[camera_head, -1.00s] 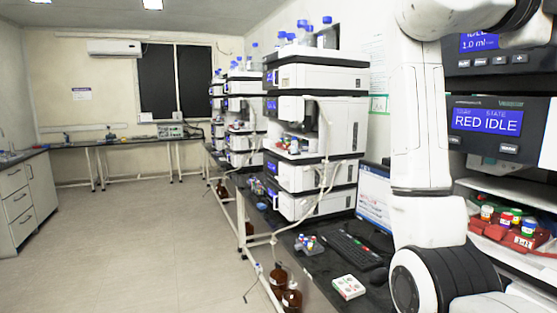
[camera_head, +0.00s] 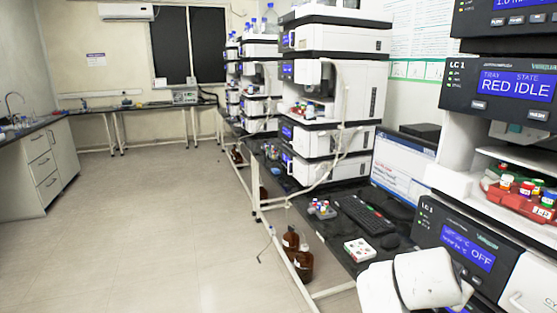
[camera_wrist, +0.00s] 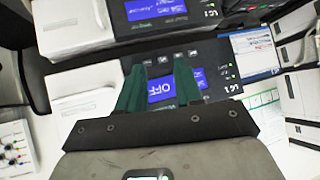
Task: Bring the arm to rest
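My arm (camera_head: 424,278) shows as white rounded links at the bottom right of the head view, low in front of the instrument stack. The rest of it is out of that view. My gripper (camera_wrist: 158,72) shows in the wrist view with two dark green fingers standing apart and nothing between them. Beyond the fingers is the blue screen reading OFF, upside down in that view. It also shows upright in the head view (camera_head: 467,247).
A near instrument stack (camera_head: 505,85) stands at the right, with a red vial tray (camera_head: 522,200) in its open bay. A black bench holds a keyboard (camera_head: 367,215), a mouse, a white vial box (camera_head: 361,250) and a small vial rack (camera_head: 322,209). The floor (camera_head: 165,225) at left is clear.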

